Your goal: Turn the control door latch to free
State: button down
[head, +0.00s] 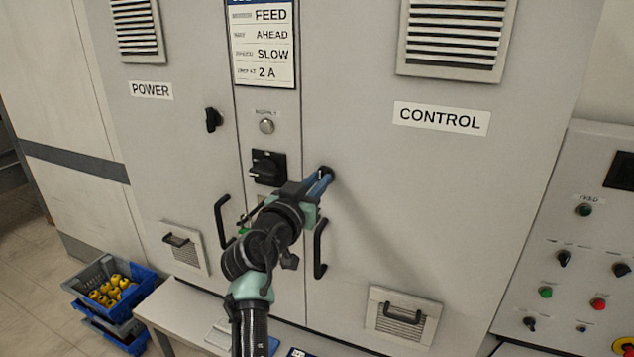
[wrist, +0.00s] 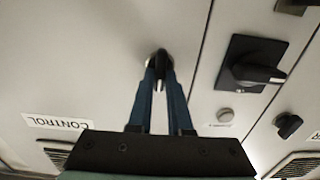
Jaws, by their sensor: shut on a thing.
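The control door (head: 430,190) is a light grey cabinet door with a CONTROL label, and it looks closed. Its latch (wrist: 160,58) is a small black knob near the door's edge, mostly hidden by my gripper in the head view. My gripper (head: 325,175) has blue fingers that reach the latch, one on each side. In the wrist view my gripper (wrist: 160,80) is shut on the latch, whose pale-tipped end shows between the fingers. The exact angle of the latch is hard to tell.
A black door handle (head: 319,248) stands out just below the latch. A black rotary switch (head: 267,167) and a supply button (head: 267,126) are to the left. The power door has its own latch (head: 213,119). A button panel (head: 575,250) stands at the right.

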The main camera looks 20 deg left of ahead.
jog(key=shift+n, duration=0.3)
jog(key=n, duration=1.2)
jog(key=shift+a+f+n, duration=0.15)
jog(key=shift+a+n, duration=0.1)
jog(key=shift+n, duration=0.15)
jog(key=shift+f+n+p, duration=0.15)
jog(key=shift+n+p, duration=0.6)
jog(key=shift+n, duration=1.45)
jog(key=c, duration=0.8)
grip_release()
jog(key=shift+c, duration=0.2)
